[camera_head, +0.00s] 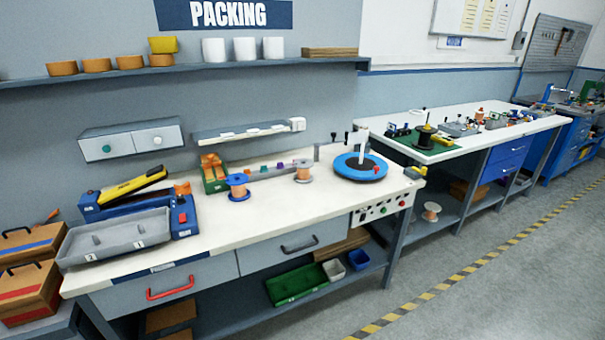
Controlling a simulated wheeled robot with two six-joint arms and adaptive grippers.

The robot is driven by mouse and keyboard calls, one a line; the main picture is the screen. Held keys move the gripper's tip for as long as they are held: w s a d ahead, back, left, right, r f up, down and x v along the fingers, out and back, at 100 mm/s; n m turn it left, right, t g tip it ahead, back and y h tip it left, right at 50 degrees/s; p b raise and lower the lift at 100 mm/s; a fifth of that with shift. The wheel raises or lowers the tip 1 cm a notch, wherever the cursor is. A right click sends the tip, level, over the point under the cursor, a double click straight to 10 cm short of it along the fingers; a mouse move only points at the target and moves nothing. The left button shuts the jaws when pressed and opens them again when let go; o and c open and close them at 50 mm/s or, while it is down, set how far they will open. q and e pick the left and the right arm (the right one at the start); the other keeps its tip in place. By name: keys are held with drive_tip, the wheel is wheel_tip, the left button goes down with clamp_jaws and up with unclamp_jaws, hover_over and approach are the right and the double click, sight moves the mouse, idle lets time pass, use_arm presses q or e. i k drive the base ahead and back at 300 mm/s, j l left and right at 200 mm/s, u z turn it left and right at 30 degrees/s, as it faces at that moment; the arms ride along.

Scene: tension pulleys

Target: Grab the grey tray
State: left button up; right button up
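The grey tray (72,251) lies at the left end of the white packing workbench. It is a long shallow tray with raised walls and what look like number marks inside, and it appears empty. It sits in front of a blue device with a yellow-and-black lever (131,187), close to it; I cannot tell whether they touch. Neither of my grippers shows in the head view.
A blue-flanged spool (237,187), another spool (303,172) and a blue turntable (360,167) stand on the workbench (270,213). Cardboard boxes (28,290) stand at the left. Drawers with a red handle (170,287) are below. The floor at the right is clear.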

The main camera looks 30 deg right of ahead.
sight(105, 239)
drive_tip(key=i+j+u, duration=0.1)
drive_tip(key=j, duration=0.3)
drive_tip(key=i+j+u, duration=0.1)
drive_tip(key=i+j, duration=0.5)
drive_tip(key=j+u, duration=0.05)
drive_tip(key=j, duration=0.05)
